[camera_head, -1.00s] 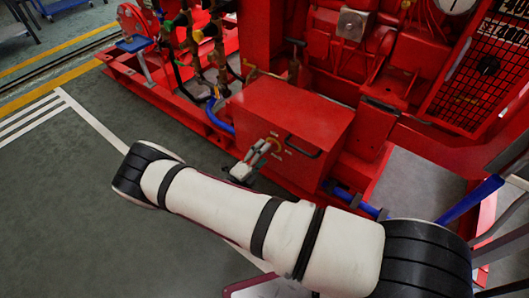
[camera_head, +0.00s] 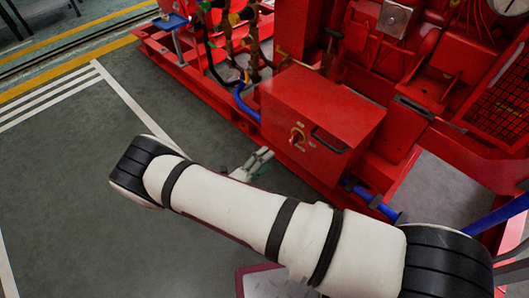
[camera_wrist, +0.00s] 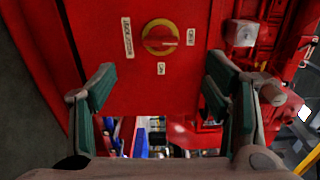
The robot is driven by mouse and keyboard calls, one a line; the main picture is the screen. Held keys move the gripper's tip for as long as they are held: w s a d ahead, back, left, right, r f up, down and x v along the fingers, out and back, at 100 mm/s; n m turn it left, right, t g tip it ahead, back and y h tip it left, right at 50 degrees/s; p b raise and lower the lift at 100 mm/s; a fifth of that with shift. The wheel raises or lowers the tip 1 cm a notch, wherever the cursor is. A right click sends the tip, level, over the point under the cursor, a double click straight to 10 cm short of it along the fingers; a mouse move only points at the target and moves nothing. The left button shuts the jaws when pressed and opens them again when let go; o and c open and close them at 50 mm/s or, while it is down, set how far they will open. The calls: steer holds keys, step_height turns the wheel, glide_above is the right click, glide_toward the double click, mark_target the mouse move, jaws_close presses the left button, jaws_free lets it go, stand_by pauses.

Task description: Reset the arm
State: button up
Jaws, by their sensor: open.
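My gripper (camera_wrist: 160,92) is open in the wrist view, its two green-padded fingers wide apart with nothing between them. Beyond the fingers is the front of a red box, with a red and yellow rotary switch (camera_wrist: 160,37) and small white labels around it. In the head view the red box (camera_head: 325,110) shows the switch (camera_head: 297,136) and a dark handle (camera_head: 328,140). My gripper (camera_head: 262,158) shows partly there behind my white arm, apart from the box, to the left of its switch. The rest of the gripper is hidden by the arm.
The red pumpset frame (camera_head: 200,92) with pipes and a blue hose (camera_head: 243,103) stands behind and beside the box. Grey floor (camera_head: 70,180) with white and yellow lines lies clear at the left. A mesh guard (camera_head: 497,88) is at the right.

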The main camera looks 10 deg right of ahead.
steer(key=shift+r, duration=0.1)
steer(key=s+d+r+m+g+y, duration=0.2)
steer(key=s+d+r+m+g, duration=0.15)
steer(key=r+m, duration=0.55)
steer(key=s+d+r+m+g+y, duration=0.1)
steer(key=s+d+r+m+g, duration=0.3)
steer(key=r+m, duration=0.6)
steer(key=s+d+r+m+g+y, duration=0.2)
steer(key=d+r+m+g, duration=0.3)
steer(key=r, duration=0.7)
steer(key=s+d+r+m+g+y, duration=0.1)
steer(key=s+r+m+y, duration=0.4)
steer(key=s+r+m, duration=0.6)
steer(key=s+a+m+t+y, duration=0.3)
steer(key=s+m+y, duration=0.35)
steer(key=s, duration=0.75)
step_height(320, 180, up, 36)
steer(key=m+t+h+p, duration=0.1)
steer(key=t+p, duration=0.3)
steer(key=p, duration=3.1)
steer(key=shift+w+d+h, duration=0.15)
steer(key=shift+d+h, duration=0.1)
steer(key=shift+h, duration=0.2)
